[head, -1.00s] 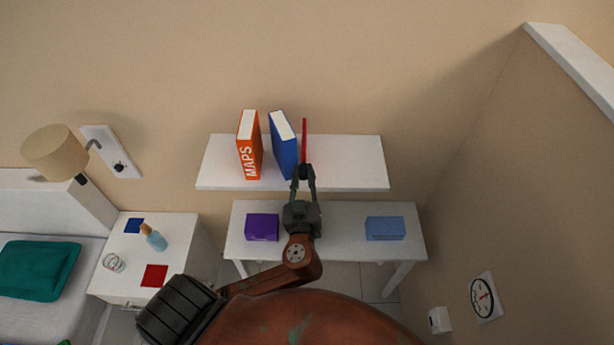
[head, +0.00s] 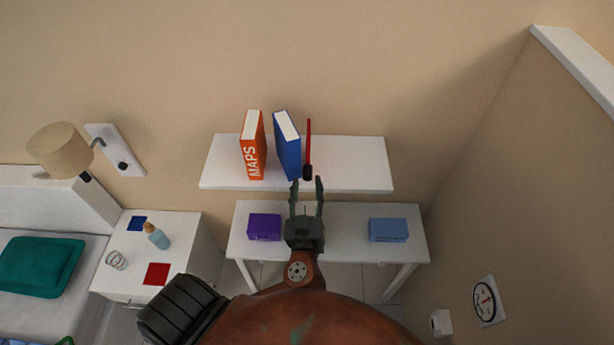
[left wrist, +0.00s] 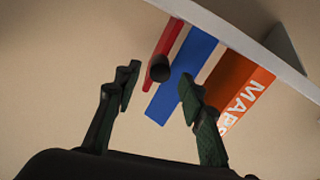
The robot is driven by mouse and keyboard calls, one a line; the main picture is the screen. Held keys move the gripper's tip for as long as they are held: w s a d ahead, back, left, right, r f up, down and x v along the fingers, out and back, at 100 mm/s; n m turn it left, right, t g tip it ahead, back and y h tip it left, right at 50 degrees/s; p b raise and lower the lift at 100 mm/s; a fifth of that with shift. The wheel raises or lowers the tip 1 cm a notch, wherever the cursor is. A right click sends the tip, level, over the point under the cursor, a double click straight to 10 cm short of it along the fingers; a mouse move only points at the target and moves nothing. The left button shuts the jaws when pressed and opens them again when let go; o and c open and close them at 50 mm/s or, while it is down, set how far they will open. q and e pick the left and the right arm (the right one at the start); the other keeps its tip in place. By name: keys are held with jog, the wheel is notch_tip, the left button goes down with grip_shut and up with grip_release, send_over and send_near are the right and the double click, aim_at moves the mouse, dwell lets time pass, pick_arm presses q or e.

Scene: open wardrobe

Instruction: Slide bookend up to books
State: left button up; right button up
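The red bookend (head: 309,140) stands upright on the white wall shelf (head: 350,165), with a dark knob (head: 308,172) at its front. It is just right of the blue book (head: 287,145), with a narrow gap showing. The orange MAPS book (head: 253,148) stands farther left, apart from the blue one. My left gripper (head: 306,181) is open and empty in front of the shelf, just short of the knob. The left wrist view shows the bookend (left wrist: 165,45), knob (left wrist: 160,68), blue book (left wrist: 183,75) and MAPS book (left wrist: 236,85) beyond the spread fingers (left wrist: 158,88).
A white table (head: 345,225) below the shelf holds a purple box (head: 264,227) and a light blue box (head: 388,230). A nightstand (head: 185,240) with a bottle (head: 156,236) and a lamp (head: 60,150) are at left. The shelf right of the bookend is clear.

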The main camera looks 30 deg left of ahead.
pick_arm(q)
jog(key=v, duration=0.8)
jog(key=shift+w, duration=0.1)
